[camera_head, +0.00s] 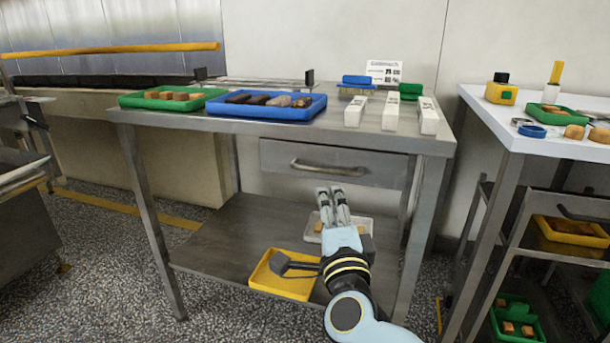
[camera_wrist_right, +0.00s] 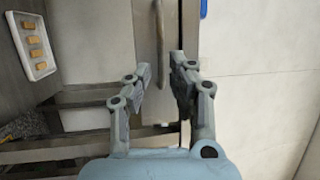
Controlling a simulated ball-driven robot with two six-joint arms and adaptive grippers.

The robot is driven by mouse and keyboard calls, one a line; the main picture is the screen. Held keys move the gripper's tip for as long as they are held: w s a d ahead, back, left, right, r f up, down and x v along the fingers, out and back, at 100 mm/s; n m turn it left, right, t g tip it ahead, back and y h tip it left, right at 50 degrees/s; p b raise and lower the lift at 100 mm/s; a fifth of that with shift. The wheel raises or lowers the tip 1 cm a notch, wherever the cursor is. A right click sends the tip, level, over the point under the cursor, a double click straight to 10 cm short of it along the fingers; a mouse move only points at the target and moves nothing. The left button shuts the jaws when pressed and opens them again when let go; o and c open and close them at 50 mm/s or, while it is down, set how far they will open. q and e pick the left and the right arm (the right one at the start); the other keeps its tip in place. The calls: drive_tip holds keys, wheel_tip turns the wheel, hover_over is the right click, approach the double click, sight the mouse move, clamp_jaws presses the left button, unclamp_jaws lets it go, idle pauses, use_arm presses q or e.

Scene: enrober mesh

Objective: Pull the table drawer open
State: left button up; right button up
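The steel table (camera_head: 210,122) has a grey drawer (camera_head: 385,172) under its top, and the drawer looks closed. A curved metal bar handle (camera_head: 327,167) runs across its front. In the right wrist view the handle (camera_wrist_right: 160,40) appears upright, just beyond the fingertips and in line with the gap between them. My right gripper (camera_head: 332,192) is open and empty, pointing at the drawer from in front and a little below the handle. It also shows in the right wrist view (camera_wrist_right: 161,68), apart from the handle as far as I can tell. My left gripper is not in view.
On the tabletop are a green tray (camera_head: 135,101), a blue tray (camera_head: 228,109) and white blocks (camera_head: 390,112). A yellow tray (camera_head: 262,276) and a white tray (camera_head: 312,234) sit on the lower shelf. A white-topped table (camera_head: 500,130) stands at right.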

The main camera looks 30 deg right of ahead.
sight(322, 171)
drive_tip(key=x, duration=0.9)
drive_tip(key=shift+w+d+r, duration=0.15)
drive_tip(key=shift+w+d, duration=0.15)
drive_tip(key=shift+w, duration=0.3)
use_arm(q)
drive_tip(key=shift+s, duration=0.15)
use_arm(e)
clamp_jaws()
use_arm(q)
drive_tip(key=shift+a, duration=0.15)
